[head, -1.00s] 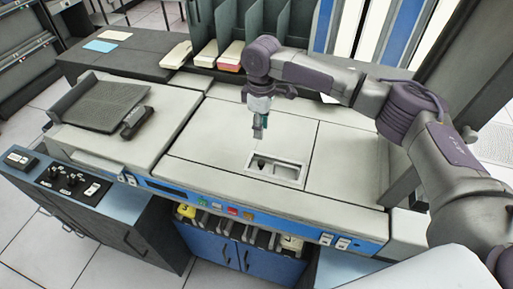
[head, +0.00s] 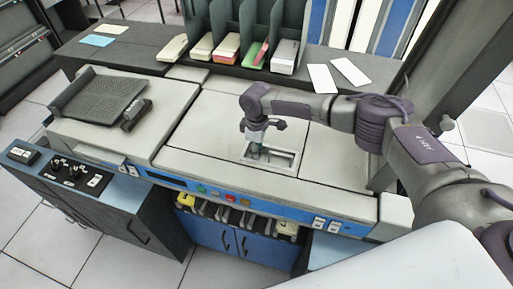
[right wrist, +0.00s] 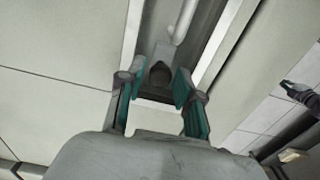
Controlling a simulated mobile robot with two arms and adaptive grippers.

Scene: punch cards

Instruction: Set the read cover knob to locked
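The read cover knob (right wrist: 160,74) is a small dark knob inside a recessed pocket in the pale machine top. The pocket's frame (head: 293,158) shows in the head view, where my gripper mostly hides the knob. My right gripper (head: 256,148) points down at the left end of the pocket. In the right wrist view the right gripper (right wrist: 156,88) is open, with one teal-padded finger to each side of the knob. I cannot tell whether the fingers touch it. My left gripper is not in view.
A pale rod (right wrist: 184,22) lies in the pocket beyond the knob. The pocket walls are close around the fingers. A blue front panel (head: 230,198) with coloured buttons runs below the top. Card slots (head: 245,40) stand behind. The machine top around the pocket is clear.

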